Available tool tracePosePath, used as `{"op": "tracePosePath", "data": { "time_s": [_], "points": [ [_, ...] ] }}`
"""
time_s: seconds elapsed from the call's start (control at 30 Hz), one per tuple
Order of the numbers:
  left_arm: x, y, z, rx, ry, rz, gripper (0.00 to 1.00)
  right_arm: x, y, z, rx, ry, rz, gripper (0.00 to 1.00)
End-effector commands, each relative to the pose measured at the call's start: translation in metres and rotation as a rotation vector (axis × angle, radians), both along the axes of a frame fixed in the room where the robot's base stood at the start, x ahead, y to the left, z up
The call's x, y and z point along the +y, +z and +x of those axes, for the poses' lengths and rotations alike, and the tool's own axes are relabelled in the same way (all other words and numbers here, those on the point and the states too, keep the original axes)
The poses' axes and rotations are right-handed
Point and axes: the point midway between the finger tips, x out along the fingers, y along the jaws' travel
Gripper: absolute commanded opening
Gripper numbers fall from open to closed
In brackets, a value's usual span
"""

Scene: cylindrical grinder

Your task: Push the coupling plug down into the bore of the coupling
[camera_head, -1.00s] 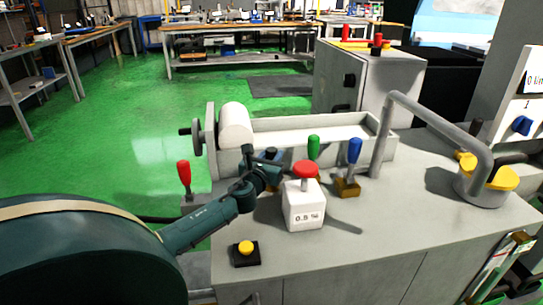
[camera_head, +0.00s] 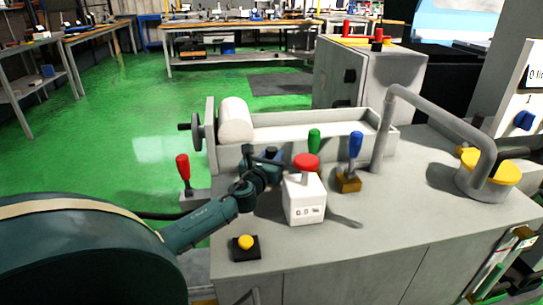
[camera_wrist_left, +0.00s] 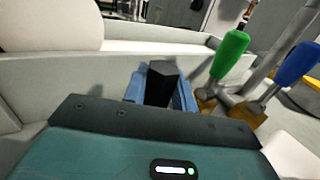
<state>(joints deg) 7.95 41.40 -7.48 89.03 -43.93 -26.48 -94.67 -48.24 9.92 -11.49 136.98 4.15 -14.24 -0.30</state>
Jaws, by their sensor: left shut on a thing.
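My left gripper (camera_head: 268,158) reaches over the grey machine top, just in front of the pale trough. In the left wrist view, a dark upright piece (camera_wrist_left: 162,82) stands at the middle of the jaws with blue parts (camera_wrist_left: 134,86) on both sides of it. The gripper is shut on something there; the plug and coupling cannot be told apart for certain. A small blue patch (camera_head: 272,152) shows at the gripper in the head view. The bore and the plug's lower end are hidden. My right gripper is not in view.
A white box with a red knob (camera_head: 306,163) stands close right of the gripper. Green (camera_head: 314,141) and blue (camera_head: 355,146) handles are behind it. A red lever (camera_head: 183,168) is at left, a yellow button (camera_head: 246,242) in front. A bent grey pipe (camera_head: 440,120) rises at right.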

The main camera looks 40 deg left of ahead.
Motion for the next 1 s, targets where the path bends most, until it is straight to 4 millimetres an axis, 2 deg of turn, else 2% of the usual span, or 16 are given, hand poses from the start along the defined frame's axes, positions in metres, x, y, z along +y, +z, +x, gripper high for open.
{"op": "tracePosePath", "data": {
  "time_s": [0.07,0.1,0.37,0.67,0.77,1.0],
  "points": [
    [0.000,-0.004,-0.001,0.007,0.000,-0.003,0.01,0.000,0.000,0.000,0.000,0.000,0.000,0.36],
    [0.000,-0.004,-0.001,0.007,0.000,-0.003,0.30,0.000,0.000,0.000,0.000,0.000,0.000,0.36],
    [0.000,-0.003,0.000,0.005,0.000,-0.002,0.52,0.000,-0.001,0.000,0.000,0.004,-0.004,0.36],
    [0.000,-0.003,0.000,0.005,0.000,-0.002,0.52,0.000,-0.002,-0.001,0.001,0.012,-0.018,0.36],
    [0.000,-0.003,0.000,0.005,0.000,-0.002,0.52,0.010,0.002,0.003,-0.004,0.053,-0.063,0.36],
    [-0.017,-0.003,-0.042,0.009,-0.003,-0.001,0.52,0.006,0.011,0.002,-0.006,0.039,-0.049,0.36]
  ]
}}
